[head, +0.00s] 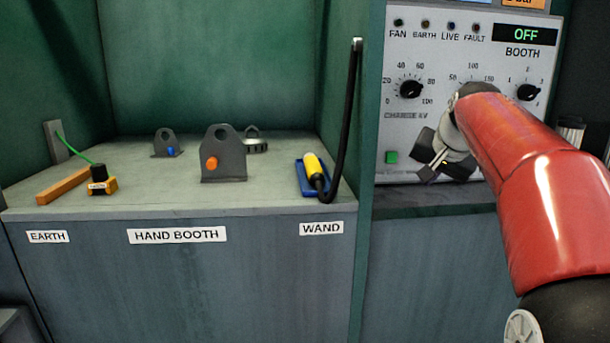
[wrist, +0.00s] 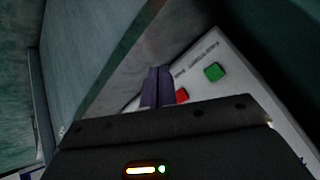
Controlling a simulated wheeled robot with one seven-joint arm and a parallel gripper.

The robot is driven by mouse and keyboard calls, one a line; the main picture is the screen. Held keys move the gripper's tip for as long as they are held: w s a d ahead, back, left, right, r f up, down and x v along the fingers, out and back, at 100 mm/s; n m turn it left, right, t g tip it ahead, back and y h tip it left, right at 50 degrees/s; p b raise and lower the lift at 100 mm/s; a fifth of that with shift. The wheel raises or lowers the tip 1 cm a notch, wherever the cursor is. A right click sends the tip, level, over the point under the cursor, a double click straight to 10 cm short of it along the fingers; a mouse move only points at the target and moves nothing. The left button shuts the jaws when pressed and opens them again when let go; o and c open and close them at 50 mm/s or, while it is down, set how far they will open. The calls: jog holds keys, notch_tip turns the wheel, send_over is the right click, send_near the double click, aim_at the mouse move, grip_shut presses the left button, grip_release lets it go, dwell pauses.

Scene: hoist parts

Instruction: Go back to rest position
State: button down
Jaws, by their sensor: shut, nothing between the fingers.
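My red arm reaches in from the right in the head view. My gripper (head: 429,174) is in front of the lower part of the grey control panel (head: 430,60). In the wrist view my gripper (wrist: 156,78) shows two dark fingers together, shut and empty. A red button (wrist: 182,96) sits just beside the fingers, partly hidden; I cannot tell whether they touch it. A green button (wrist: 215,71) is farther right; it also shows in the head view (head: 391,157). The panel's display (head: 525,35) reads OFF.
Left of the panel is the hand booth shelf (head: 120,212). On it are grey brackets (head: 224,170), a yellow wand (head: 314,168) in a blue holder with a black hose (head: 351,110), and an earth clamp (head: 100,182) near an orange bar (head: 62,187).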

jog(key=s+a+f+n+g, duration=0.1)
jog(key=s+a+f+n, duration=0.15)
jog(key=s+a, duration=0.35)
jog(key=s+a+f+n, duration=0.1)
jog(key=s+a+f, duration=0.25)
jog(key=s, duration=0.35)
jog(key=s+a+f+n+g, duration=0.1)
jog(key=s+a+f, duration=0.1)
jog(key=s+f, duration=0.5)
jog(key=s+a+f+n+p, duration=0.1)
jog(key=s+a+f+n, duration=0.1)
jog(key=s+f, duration=0.5)
jog(key=s, duration=0.3)
jog(key=shift+s+g+y, duration=0.15)
jog(key=shift+g+y, duration=0.15)
jog(key=shift+g, duration=0.1)
jog(key=shift+a+n, duration=0.15)
jog(key=shift+n, duration=0.1)
